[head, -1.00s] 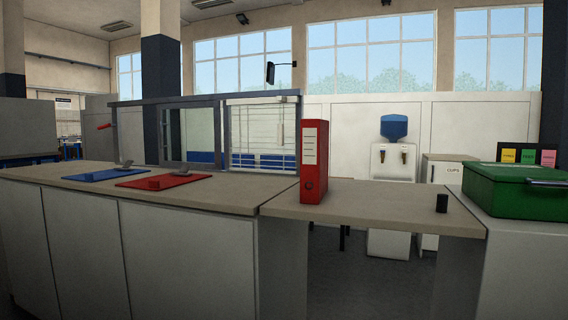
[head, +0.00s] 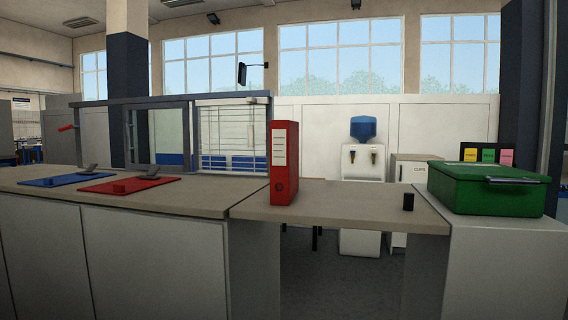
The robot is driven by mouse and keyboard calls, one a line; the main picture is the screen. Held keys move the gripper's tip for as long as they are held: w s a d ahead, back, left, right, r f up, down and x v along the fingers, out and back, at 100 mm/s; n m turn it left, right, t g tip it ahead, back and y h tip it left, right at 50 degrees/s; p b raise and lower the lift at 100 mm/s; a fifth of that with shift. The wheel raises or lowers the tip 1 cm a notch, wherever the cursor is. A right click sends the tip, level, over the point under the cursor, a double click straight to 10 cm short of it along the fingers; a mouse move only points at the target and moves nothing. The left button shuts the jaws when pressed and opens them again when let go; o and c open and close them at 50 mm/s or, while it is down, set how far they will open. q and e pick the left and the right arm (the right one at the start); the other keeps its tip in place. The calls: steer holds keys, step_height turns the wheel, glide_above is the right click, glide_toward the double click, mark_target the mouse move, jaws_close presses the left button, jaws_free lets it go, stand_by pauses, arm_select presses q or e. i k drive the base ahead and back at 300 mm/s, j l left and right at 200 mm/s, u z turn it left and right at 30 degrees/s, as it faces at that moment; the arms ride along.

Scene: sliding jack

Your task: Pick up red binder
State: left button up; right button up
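The red binder (head: 284,170) stands upright on the counter flap (head: 335,207), near its left end. Its spine faces me, with a white label on the upper part and a finger hole low down. Nothing touches it from the front. Neither of my grippers shows in the head view.
A small black cylinder (head: 408,202) stands near the flap's right end. A green box (head: 487,190) sits on the right counter. Blue (head: 52,180) and red (head: 130,184) mats lie on the left counter. A glazed screen (head: 160,135) stands behind. The flap's middle is clear.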

mark_target(283, 134)
steer(key=i+j+z, duration=0.1)
steer(key=i+j, duration=0.25)
steer(key=i+j+z, duration=0.1)
steer(key=i+j, duration=0.25)
steer(key=j, duration=0.2)
steer(key=i+j+z, duration=0.1)
steer(key=i+j, duration=0.25)
steer(key=j, duration=0.15)
